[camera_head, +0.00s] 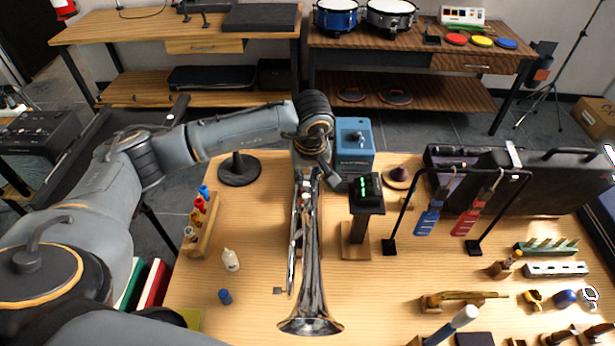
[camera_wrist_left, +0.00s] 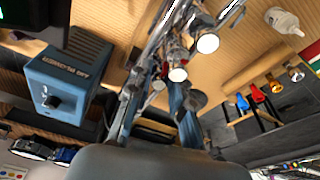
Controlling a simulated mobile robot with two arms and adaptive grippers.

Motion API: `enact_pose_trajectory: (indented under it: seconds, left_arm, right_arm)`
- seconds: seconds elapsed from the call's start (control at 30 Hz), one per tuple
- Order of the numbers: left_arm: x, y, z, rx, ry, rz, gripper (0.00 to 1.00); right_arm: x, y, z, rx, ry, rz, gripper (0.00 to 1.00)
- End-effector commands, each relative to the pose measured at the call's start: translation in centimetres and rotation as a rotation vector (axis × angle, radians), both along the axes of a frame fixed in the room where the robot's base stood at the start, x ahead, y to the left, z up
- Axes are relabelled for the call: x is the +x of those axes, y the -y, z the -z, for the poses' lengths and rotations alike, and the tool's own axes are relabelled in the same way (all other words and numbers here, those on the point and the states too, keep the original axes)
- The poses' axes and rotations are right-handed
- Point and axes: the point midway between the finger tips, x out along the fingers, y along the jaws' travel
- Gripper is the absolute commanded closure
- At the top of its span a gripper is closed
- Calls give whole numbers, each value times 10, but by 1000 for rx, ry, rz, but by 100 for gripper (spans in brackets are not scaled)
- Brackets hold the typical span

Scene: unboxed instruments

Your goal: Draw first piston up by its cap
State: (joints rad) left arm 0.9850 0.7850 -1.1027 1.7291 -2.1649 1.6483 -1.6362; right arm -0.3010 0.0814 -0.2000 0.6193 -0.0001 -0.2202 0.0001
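A silver trumpet (camera_head: 312,285) stretches along the wooden table, its bell toward me and its valve end far away. My left gripper (camera_head: 318,174) is over that far end and hides much of the valves in the head view. In the left wrist view the trumpet's valves show several round pale caps, among them one cap (camera_wrist_left: 177,73) and another farther cap (camera_wrist_left: 207,43). My left gripper (camera_wrist_left: 156,100) has its two fingers spread apart, with the nearest small cap (camera_wrist_left: 158,85) between or just past their tips. Contact cannot be told. My right gripper is not in view.
A blue box (camera_head: 354,140) with a knob stands close behind the gripper. A dark stand with a lit green display (camera_head: 366,188) is right of the trumpet.

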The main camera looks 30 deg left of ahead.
Motion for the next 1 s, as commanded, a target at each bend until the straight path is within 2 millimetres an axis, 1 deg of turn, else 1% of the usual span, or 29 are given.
enact_pose_trajectory:
  seconds: [0.57, 1.0]
  left_arm:
    - [0, 0, -1, 0, 0, 0, 100]
    - [0, 0, -13, -1, 0, 0, 100]
  right_arm:
    - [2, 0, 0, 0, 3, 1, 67]
    - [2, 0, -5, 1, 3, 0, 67]
